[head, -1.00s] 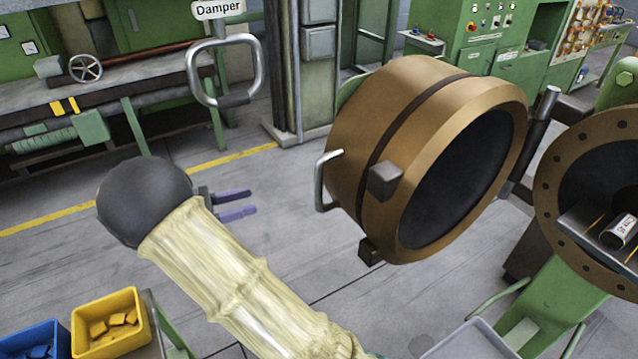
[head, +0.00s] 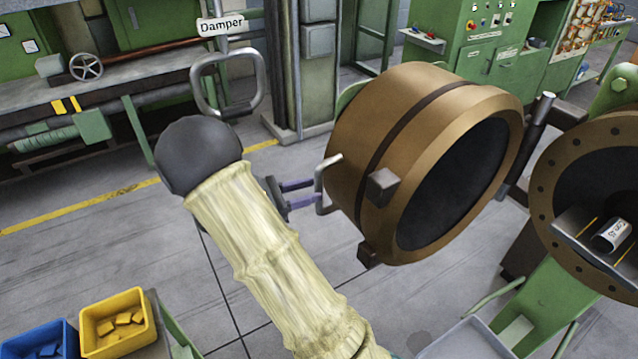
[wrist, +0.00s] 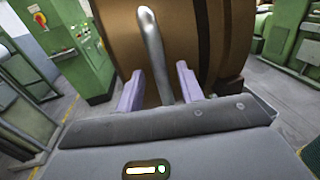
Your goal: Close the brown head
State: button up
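The brown head (head: 375,135) is a big bronze drum with a dark hollow mouth. It stands swung away on a hinge post from the round flanged opening (head: 548,205) at the right. A bent metal handle (head: 325,180) sticks out of its left side. My gripper (head: 312,193) is at this handle. In the wrist view the handle (wrist: 154,50) rises between the two purple fingers (wrist: 157,88), with gaps showing on both sides. The fingers are apart. The drum's side (wrist: 200,40) fills the view behind them.
A label reading Damper (head: 221,27) stands over a metal loop handle (head: 230,85) behind my arm. Yellow (head: 118,322) and blue (head: 38,340) bins sit at the lower left. A grey tray (head: 468,340) is at the bottom right. Grey floor lies open between.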

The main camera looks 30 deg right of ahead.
aim_at(319, 206)
jog(key=d, duration=0.3)
jog(key=shift+s+d, duration=0.2)
jog(key=shift+s, duration=0.05)
grip_shut()
jog(key=shift+a, duration=0.1)
